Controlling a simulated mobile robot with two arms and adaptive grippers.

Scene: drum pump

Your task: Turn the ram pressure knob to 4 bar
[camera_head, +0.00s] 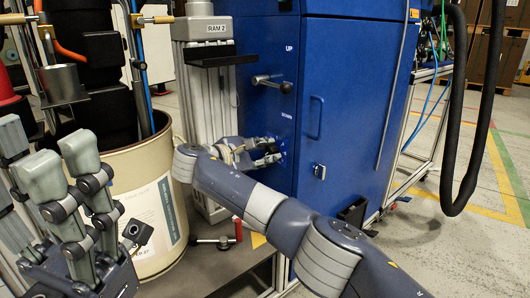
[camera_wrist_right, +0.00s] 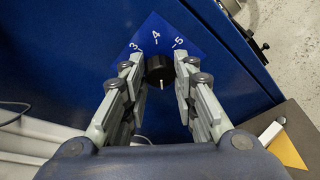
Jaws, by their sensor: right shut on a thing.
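The black ram pressure knob (camera_wrist_right: 159,70) sits on a blue scale plate (camera_wrist_right: 178,30) on the blue cabinet. The numbers 3, 4 and 5 show beyond it in the right wrist view. A short white mark shows on the knob, on the side towards my palm; I cannot tell which value is set. My right gripper (camera_wrist_right: 162,82) has its fingers on either side of the knob and is shut on it. In the head view the right gripper (camera_head: 275,151) reaches the cabinet's front, and the knob is mostly hidden there. My left gripper (camera_head: 45,155) is open and empty at the left.
A lever handle (camera_head: 272,84) between the UP and DOWN labels sticks out above the right gripper. A grey ram column (camera_head: 205,95) and a cream drum (camera_head: 140,190) stand to the left. A dark hose (camera_head: 460,160) hangs at the right.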

